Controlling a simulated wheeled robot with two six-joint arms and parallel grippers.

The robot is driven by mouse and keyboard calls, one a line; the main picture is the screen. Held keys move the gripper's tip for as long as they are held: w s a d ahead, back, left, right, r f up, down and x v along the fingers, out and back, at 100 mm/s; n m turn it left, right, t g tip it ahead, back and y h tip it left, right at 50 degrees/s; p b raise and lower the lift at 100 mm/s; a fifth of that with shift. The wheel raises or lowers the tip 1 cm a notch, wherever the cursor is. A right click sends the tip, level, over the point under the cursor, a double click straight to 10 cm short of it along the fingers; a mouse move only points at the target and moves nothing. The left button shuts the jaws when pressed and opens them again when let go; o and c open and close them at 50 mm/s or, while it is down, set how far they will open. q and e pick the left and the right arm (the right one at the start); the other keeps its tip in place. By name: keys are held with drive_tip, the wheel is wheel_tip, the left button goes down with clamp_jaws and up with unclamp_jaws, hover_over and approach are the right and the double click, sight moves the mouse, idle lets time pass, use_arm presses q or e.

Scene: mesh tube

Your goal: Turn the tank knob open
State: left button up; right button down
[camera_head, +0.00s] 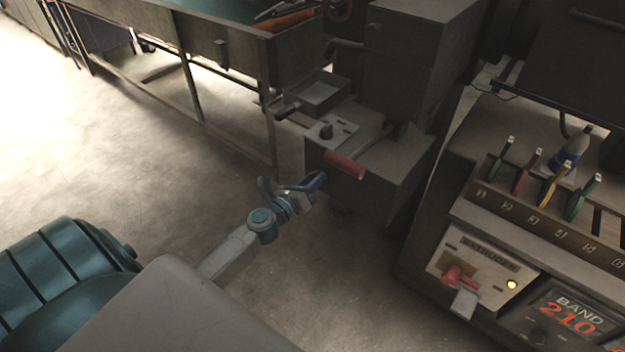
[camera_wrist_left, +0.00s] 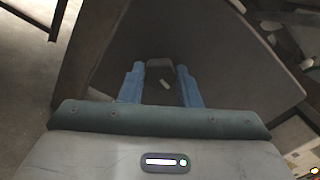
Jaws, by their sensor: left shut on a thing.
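The tank looks like a dark grey box (camera_head: 375,195) with a plate and a red-gripped lever on top. My left gripper (camera_head: 312,184) is at its left front side. In the left wrist view, the two blue fingers of my left gripper (camera_wrist_left: 160,84) are shut on a small dark grey knob (camera_wrist_left: 159,66) with a pale mark on it. The knob stands against the tank's flat grey face (camera_wrist_left: 215,65). In the head view the gripper hides this knob. My right gripper is in neither view.
The red lever grip (camera_head: 345,166) sticks out just above my left gripper. An extruder panel (camera_head: 480,270) stands at right. The floor at left is clear.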

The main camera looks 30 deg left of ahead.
use_arm(q)
drive_tip(key=n, duration=0.2)
drive_tip(key=shift+f+n, duration=0.1)
drive_tip(key=shift+n, duration=0.5)
drive_tip(key=o, duration=1)
drive_tip(key=shift+s, duration=0.1)
